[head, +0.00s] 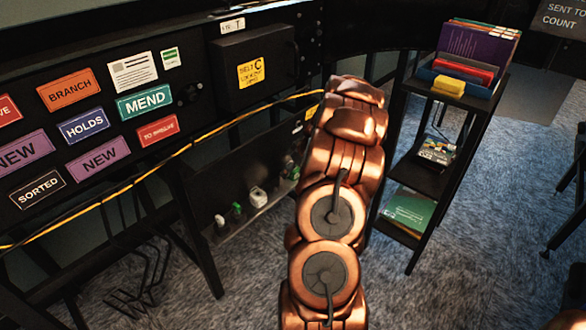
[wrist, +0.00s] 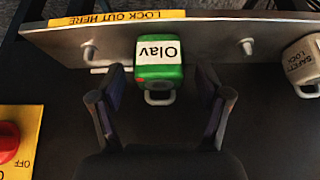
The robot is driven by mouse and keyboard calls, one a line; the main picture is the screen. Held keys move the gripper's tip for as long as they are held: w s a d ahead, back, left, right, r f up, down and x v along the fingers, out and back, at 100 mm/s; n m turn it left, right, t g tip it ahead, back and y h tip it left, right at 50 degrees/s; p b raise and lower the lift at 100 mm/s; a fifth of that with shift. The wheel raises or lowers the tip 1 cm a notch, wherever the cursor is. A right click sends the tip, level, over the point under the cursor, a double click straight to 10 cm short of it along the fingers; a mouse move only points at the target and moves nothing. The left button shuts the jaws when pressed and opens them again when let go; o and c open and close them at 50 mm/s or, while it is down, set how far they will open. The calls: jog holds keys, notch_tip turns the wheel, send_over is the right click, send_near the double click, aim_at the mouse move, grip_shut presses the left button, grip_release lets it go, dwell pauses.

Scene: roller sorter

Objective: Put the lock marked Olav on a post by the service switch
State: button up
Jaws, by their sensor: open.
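The green lock marked Olav (wrist: 158,72) is in the middle of the wrist view, against a grey plate (wrist: 215,38). Its white label reads upside down and its shackle loop points toward me. Whether it hangs on a post behind it is hidden. My gripper (wrist: 160,88) is open, one finger on each side of the lock, with gaps on both sides. Bare posts stick out left (wrist: 90,52) and right (wrist: 248,47) of the lock. A red switch (wrist: 7,142) on a yellow plate marked OFF is at lower left. In the head view my arm hides the gripper.
A whitish lock marked Safety Lock (wrist: 303,65) is at the right of the plate. A yellow Lock Out Here strip (wrist: 120,18) runs above. In the head view, a dark shelf cart (head: 425,175) stands right of my arm, and a yellow cable (head: 175,155) crosses the sorter.

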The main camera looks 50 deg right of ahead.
jog(key=v, duration=1.2)
dwell(0.3)
